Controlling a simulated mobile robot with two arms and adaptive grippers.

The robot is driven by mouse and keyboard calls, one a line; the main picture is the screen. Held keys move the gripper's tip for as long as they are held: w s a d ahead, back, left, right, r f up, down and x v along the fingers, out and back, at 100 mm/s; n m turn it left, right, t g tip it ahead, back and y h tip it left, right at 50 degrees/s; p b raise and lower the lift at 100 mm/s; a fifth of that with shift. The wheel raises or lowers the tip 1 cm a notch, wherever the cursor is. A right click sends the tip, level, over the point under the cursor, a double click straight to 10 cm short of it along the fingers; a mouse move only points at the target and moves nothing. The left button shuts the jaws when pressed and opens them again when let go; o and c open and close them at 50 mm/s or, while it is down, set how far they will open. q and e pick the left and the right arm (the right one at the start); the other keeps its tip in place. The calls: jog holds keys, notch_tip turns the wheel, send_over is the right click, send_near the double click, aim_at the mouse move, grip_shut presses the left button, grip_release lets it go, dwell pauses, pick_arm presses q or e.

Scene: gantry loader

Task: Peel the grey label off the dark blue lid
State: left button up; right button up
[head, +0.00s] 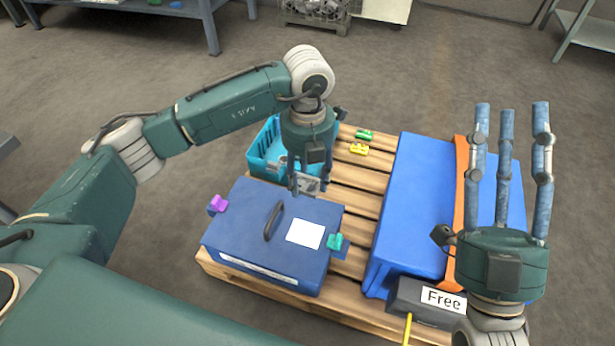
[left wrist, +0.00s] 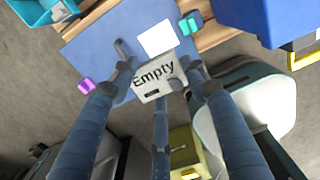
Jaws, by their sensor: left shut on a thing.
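The dark blue lid (head: 243,226) with a dark handle tops a box on the pallet, and it also shows in the left wrist view (left wrist: 88,52). A white rectangle (head: 305,233) lies on the lid's right part. My left gripper (head: 307,184) is shut on the grey label (left wrist: 155,84), which reads "Empty". In the head view the label appears raised above the lid's far edge, apart from the white rectangle. My right gripper (head: 510,108) is open and empty, its fingers pointing up, over the right side of the pallet.
Purple (head: 218,203) and teal (head: 335,241) clips sit at the lid's edges. A turquoise crate (head: 262,165) stands behind. A blue case (head: 415,190) with an orange strap stands right, near a grey block with a "Free" label (head: 443,299). Green and yellow clips lie on the slats.

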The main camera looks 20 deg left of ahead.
pick_arm(q)
jog(key=shift+r+p, duration=0.45)
jog(key=shift+r, duration=0.4)
pick_arm(e)
jog(key=w+f+g, duration=0.3)
jog(key=w+f, duration=0.1)
jog(key=f, duration=0.1)
jog(key=shift+a+f+h, duration=0.15)
jog(key=shift+f+h, duration=0.2)
jog(key=shift+h, duration=0.05)
jog(key=shift+s, duration=0.1)
